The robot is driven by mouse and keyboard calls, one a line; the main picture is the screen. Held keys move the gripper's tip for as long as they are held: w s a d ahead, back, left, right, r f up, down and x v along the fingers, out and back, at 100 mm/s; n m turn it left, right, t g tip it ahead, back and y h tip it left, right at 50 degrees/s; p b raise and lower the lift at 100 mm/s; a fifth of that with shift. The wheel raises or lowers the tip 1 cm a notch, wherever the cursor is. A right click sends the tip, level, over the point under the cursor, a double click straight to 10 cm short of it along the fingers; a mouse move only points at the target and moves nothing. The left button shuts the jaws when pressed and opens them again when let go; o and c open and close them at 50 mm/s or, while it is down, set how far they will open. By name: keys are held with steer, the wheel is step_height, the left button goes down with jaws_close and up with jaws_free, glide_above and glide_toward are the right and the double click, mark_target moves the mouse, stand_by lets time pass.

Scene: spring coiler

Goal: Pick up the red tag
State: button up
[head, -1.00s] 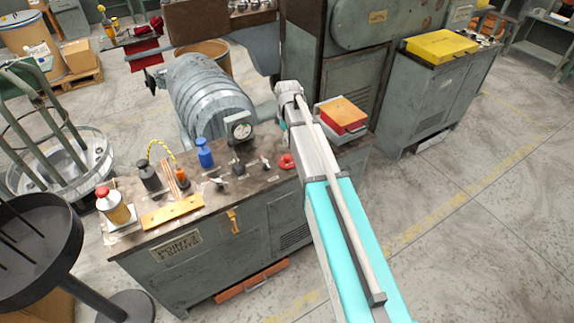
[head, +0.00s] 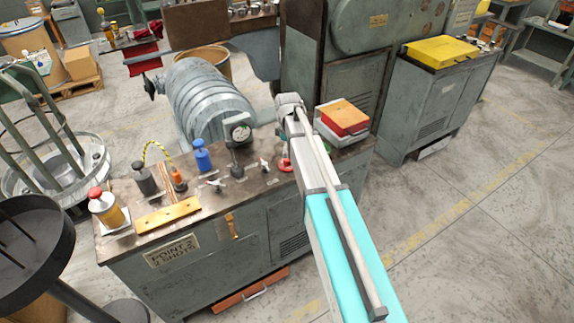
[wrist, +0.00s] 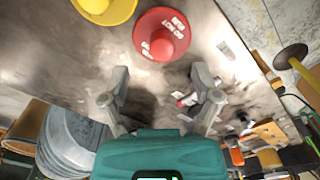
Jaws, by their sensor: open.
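The red tag (wrist: 162,36) is a round red disc with a raised centre and white lettering. In the wrist view it lies on the worn bench top (wrist: 60,55), just beyond my fingertips and roughly centred between them. My gripper (wrist: 160,84) is open and empty, its two fingers spread apart over the bench. In the head view only a part of the red tag (head: 285,164) shows at the left edge of my arm, which hides the rest. My gripper's fingers are hidden in the head view.
A yellow disc (wrist: 104,8) lies beside the red tag. A red box (head: 343,117) sits right.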

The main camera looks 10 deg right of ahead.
mark_target(288, 159)
steer(key=shift+a+f+b, duration=0.1)
steer(key=shift+f+b, duration=2.5)
steer(key=shift+f, duration=0.05)
jaws_close()
steer(key=shift+r, duration=0.2)
step_height(288, 159, up, 2)
steer(key=shift+r+p, duration=0.1)
steer(key=shift+p, duration=1.1)
steer(key=s+r+p, duration=1)
steer(key=s, duration=0.4)
steer(key=shift+r+p, duration=0.25)
steer(key=shift+p, duration=0.05)
